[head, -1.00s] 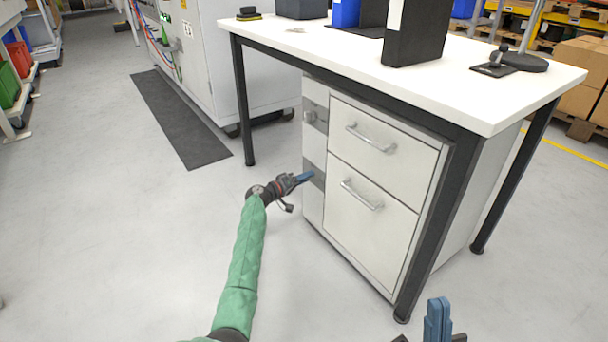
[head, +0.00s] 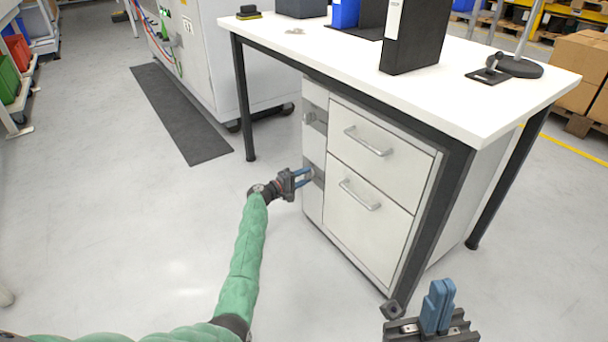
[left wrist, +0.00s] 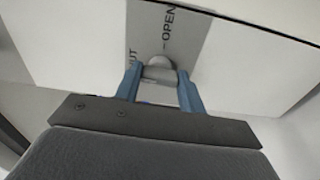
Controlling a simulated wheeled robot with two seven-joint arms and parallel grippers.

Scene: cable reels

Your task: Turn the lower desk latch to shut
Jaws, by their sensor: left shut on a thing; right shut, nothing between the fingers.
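The lower desk latch shows in the left wrist view as a grey rounded knob (left wrist: 158,68) on a grey plate (left wrist: 190,38). The plate bears the word OPEN and a partly hidden word ending in "UT". My left gripper (head: 308,178) is at the lower plate on the drawer unit's left strip. In the left wrist view its blue fingers (left wrist: 160,82) stand on both sides of the knob and are shut on it. The upper latch (head: 310,118) is above it on the same strip. My right gripper (head: 440,300) is shut and empty, in front of the desk at lower right.
The white drawer unit (head: 370,185) has two drawers with bar handles beside the latches. A black desk leg (head: 430,220) stands near my right gripper. Binders (head: 415,40) stand on the white desktop (head: 480,110).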

